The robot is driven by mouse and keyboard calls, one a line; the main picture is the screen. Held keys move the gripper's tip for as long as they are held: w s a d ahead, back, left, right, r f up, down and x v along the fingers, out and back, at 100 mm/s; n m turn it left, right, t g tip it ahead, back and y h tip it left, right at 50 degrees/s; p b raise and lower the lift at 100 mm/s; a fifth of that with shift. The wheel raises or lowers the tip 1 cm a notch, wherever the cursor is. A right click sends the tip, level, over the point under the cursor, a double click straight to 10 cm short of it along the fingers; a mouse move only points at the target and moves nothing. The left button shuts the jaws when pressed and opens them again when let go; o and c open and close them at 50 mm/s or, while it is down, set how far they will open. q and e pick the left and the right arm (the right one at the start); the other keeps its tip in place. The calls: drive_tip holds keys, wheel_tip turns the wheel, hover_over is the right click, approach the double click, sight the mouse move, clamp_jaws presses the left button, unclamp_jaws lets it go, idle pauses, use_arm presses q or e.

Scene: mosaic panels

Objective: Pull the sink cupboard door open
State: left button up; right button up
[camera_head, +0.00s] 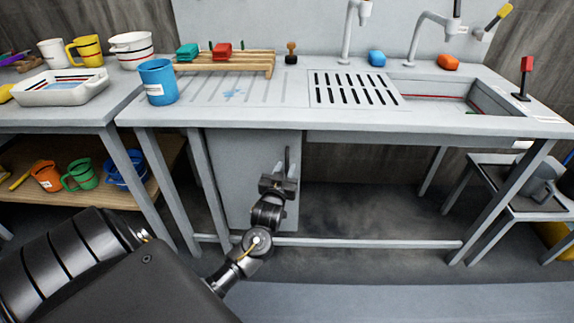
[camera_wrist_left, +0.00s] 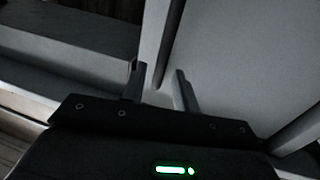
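The sink cupboard door (camera_head: 240,165) is a plain grey panel under the left part of the sink unit. It looks shut or nearly shut, but I cannot tell exactly. My left gripper (camera_head: 284,168) is in front of the door near its right edge. In the left wrist view, the two fingers of my left gripper (camera_wrist_left: 158,86) stand apart. A pale panel edge (camera_wrist_left: 160,45) runs down towards the gap between them; I cannot tell whether they touch it. My right gripper is out of view.
The steel sink counter (camera_head: 290,118) above holds a blue cup (camera_head: 157,82) and a wooden rack (camera_head: 225,63). A low rail (camera_head: 370,243) crosses between the legs. The floor right of the door is clear. A small grey stool (camera_head: 515,200) stands at the right.

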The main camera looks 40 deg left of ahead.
sight(287, 165)
use_arm(q)
drive_tip(key=shift+x, duration=1.55)
clamp_jaws()
